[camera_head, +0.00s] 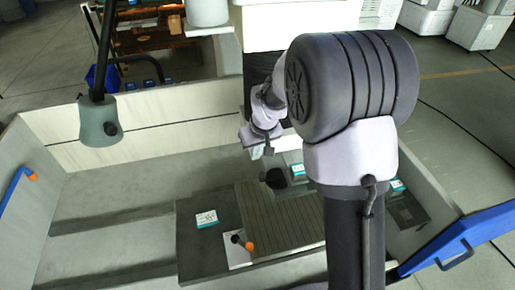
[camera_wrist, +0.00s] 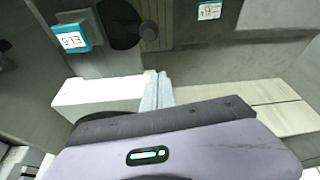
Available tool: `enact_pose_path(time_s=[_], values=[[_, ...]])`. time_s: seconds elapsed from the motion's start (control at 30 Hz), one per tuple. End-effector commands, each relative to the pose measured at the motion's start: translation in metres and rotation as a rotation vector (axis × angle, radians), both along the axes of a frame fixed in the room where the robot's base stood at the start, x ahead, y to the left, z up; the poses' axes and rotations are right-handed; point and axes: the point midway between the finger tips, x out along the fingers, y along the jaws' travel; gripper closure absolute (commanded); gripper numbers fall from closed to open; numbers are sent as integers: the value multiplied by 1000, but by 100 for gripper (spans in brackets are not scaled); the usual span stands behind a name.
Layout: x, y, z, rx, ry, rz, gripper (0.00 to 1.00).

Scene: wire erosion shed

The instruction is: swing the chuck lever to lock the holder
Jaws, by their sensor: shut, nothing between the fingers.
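A short lever with an orange tip (camera_head: 249,246) and a dark end stands on a small white plate at the front of the ribbed table; I cannot tell whether it is the chuck lever. A dark round part (camera_head: 275,178) sits at the table's back edge. In the wrist view, a black round part (camera_wrist: 118,22) with a grey knob (camera_wrist: 148,31) lies beyond my fingers; no holder is clearly made out. My gripper (camera_head: 262,152) is above and slightly left of the dark part. Its fingers (camera_wrist: 157,88) are together and empty, apart from the knob.
The ribbed table (camera_head: 275,215) sits in a grey walled tank (camera_head: 115,135). Teal-edged labels (camera_head: 206,218) lie nearby. A grey nozzle-like head (camera_head: 101,122) hangs at left. A blue bar (camera_head: 460,240) crosses the right wall. The tank's left floor is fairly clear.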

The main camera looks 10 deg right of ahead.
Motion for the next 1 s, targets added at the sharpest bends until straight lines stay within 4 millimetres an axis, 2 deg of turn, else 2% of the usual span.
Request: enact_pose_path(time_s=[0.23, 0.4, 0.5, 1.0], values=[[17, 3, -52, 1, 3, -2, 100], [-10, -2, -49, 1, 0, -2, 100], [-19, -3, -49, 0, 0, -1, 100], [-23, -3, -50, 1, -1, 7, 100]])
